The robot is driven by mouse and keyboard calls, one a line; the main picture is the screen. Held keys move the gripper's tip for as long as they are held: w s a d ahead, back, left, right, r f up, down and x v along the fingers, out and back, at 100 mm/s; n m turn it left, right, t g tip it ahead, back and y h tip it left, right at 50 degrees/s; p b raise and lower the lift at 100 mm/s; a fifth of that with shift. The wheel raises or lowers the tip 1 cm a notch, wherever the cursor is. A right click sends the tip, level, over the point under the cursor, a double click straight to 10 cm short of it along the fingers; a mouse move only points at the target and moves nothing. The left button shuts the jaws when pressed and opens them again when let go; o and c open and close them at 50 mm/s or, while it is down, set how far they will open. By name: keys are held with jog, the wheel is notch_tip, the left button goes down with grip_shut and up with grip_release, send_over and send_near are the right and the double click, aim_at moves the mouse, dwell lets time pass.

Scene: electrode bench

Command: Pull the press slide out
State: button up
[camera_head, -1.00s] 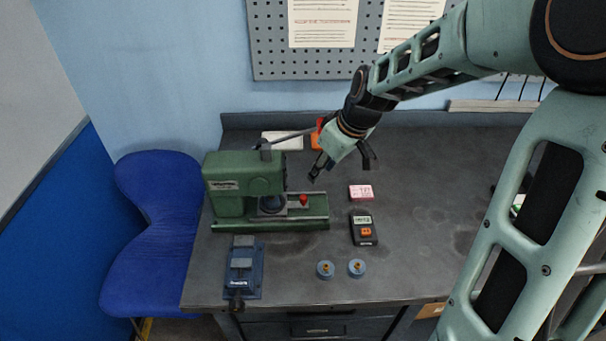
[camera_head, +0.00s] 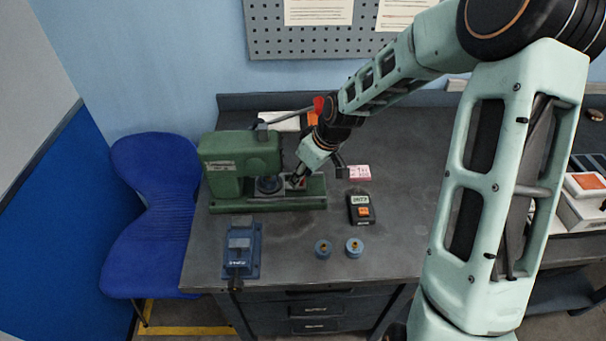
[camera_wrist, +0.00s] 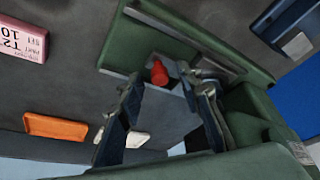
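The green press (camera_head: 232,168) stands at the left of the bench; its base also shows in the wrist view (camera_wrist: 245,62). Its grey slide (camera_wrist: 172,112) carries a red knob (camera_wrist: 158,72), upright in the wrist view. My gripper (camera_head: 318,176) is low over the right end of the press base. In the wrist view my gripper (camera_wrist: 170,84) is open, its two dark fingers apart with the red knob showing between the tips. I cannot tell whether either finger touches it. In the head view the gripper mostly hides the knob.
A blue vise-like fixture (camera_head: 241,252) lies in front of the press. An orange tray (camera_wrist: 55,130) lies behind.

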jog(key=shift+c, duration=0.5)
grip_shut()
jog(key=shift+d, duration=0.1)
